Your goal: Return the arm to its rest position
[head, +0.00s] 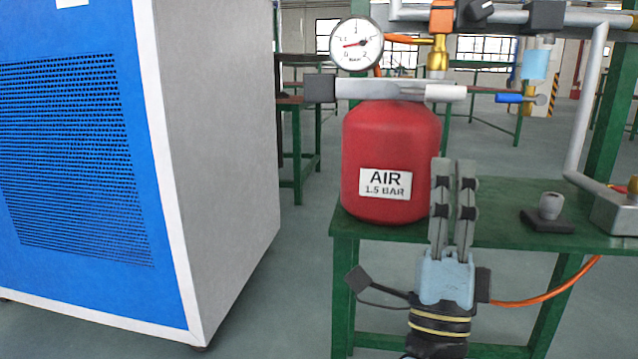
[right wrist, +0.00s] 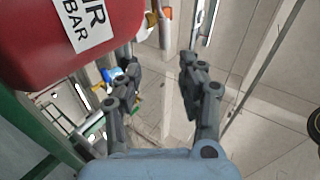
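My right gripper (head: 454,168) points upward at the front edge of the green table, just right of the red air tank (head: 385,150). In the right wrist view its two fingers (right wrist: 160,75) stand apart, with nothing held between them. There the red tank (right wrist: 60,45) fills the upper left, close beside the left finger; I cannot tell whether they touch. My left gripper and left arm are not in view.
A pressure gauge (head: 356,44), blue-handled valve (head: 515,98) and pipes (head: 590,100) stand above the green table (head: 500,215). A grey knob on a black base (head: 548,212) sits right. A large blue and grey cabinet (head: 215,130) stands left, with floor between.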

